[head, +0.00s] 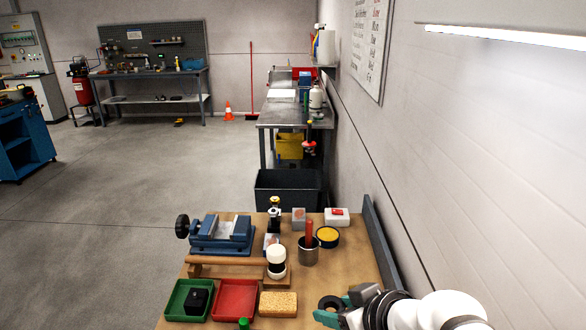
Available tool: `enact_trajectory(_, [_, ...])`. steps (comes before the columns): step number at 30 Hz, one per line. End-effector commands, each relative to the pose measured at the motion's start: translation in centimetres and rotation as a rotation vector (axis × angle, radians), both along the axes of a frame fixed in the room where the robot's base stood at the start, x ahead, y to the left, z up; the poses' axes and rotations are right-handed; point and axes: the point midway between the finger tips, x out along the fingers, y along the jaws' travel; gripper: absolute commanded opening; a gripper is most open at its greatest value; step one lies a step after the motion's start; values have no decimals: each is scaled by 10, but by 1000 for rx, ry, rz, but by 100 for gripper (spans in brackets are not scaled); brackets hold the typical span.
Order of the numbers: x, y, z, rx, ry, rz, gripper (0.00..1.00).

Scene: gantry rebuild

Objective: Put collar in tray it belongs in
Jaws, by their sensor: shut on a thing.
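My gripper (333,310) has teal fingers and is at the front right of the bench, low in the head view. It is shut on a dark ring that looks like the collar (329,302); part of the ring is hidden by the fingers. A green tray (171,312) at the front left holds a black block (196,301). A red tray (236,299) next to it, on its right, looks empty. Both trays are to the left of my gripper. A wall chart (371,40) has lines of black and red writing, too small to read surely.
A yellow sponge (278,304) lies between the red tray and my gripper. A green cap (244,323) shows at the front edge. Behind are a wooden bar (225,261), a white-and-black jar (276,256), a metal cup (308,254), a yellow-filled tin (327,236) and a blue vise (222,240).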

Motion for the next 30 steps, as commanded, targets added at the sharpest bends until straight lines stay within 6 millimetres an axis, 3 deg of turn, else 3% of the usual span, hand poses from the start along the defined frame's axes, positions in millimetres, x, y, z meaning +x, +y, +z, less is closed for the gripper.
enact_trajectory(3, [3,-52,14,-3,-7,-254,0])
enact_trajectory(6, [2,-81,22,-3,-5,-398,0])
enact_trajectory(10, [-1,-100,28,-2,-2,-495,0])
enact_trajectory(14, [10,-101,30,1,2,-489,0])
enact_trajectory(17, [38,-87,32,2,4,-403,0])
enact_trajectory(23, [118,-31,23,3,7,-130,0])
enact_trajectory(26, [160,13,7,2,7,40,0])
enact_trajectory(30, [208,94,-33,1,7,307,0])
